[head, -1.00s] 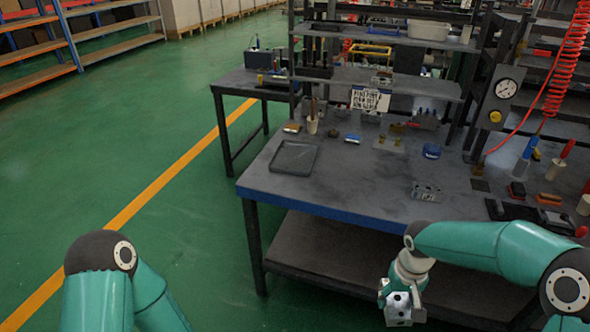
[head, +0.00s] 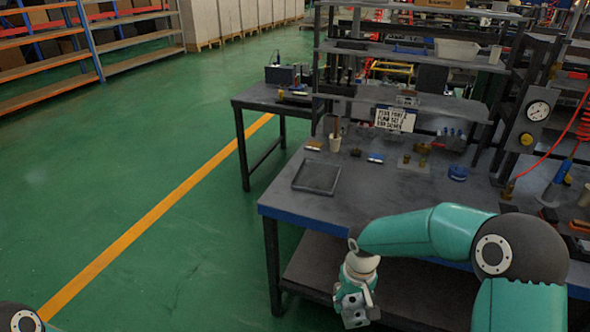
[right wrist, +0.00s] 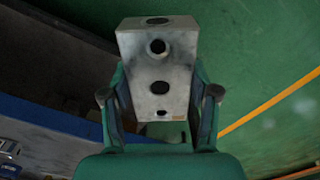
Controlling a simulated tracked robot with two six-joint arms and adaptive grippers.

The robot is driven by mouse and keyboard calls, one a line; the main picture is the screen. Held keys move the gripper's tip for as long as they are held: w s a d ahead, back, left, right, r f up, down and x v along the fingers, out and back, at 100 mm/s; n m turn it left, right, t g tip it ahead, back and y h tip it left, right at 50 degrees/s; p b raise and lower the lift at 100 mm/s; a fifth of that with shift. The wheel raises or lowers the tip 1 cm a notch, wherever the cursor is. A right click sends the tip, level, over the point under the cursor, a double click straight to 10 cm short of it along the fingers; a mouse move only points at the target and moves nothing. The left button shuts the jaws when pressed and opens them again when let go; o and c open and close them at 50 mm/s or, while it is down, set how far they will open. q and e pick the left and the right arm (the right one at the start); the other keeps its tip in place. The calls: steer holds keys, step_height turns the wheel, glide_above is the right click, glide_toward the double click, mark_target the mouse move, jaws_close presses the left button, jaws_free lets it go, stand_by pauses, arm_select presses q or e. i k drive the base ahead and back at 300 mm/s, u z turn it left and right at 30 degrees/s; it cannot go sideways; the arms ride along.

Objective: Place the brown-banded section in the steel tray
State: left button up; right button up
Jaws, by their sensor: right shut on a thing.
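My right gripper (head: 356,287) is shut on a grey metal valve section (head: 355,307). It is held in the air in front of the bench, below the height of the bench top. In the right wrist view the section (right wrist: 158,62) is a block with several dark round holes, clasped between both fingers. A tiny brownish mark shows near its lower right; I cannot tell whether it is a brown band. The steel tray (head: 302,188), dark, shallow and square, lies on the bench top near its left front corner and looks empty. My left gripper is out of view.
The bench (head: 345,200) has a blue front edge and a lower shelf (head: 310,268). Small parts, a cup (head: 335,142) and a blue object (head: 458,173) stand behind and right of the tray. Green floor lies open to the left.

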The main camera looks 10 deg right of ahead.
mark_target(317, 176)
steer(key=u, duration=0.1)
steer(key=i, duration=1.1)
steer(key=z, duration=0.25)
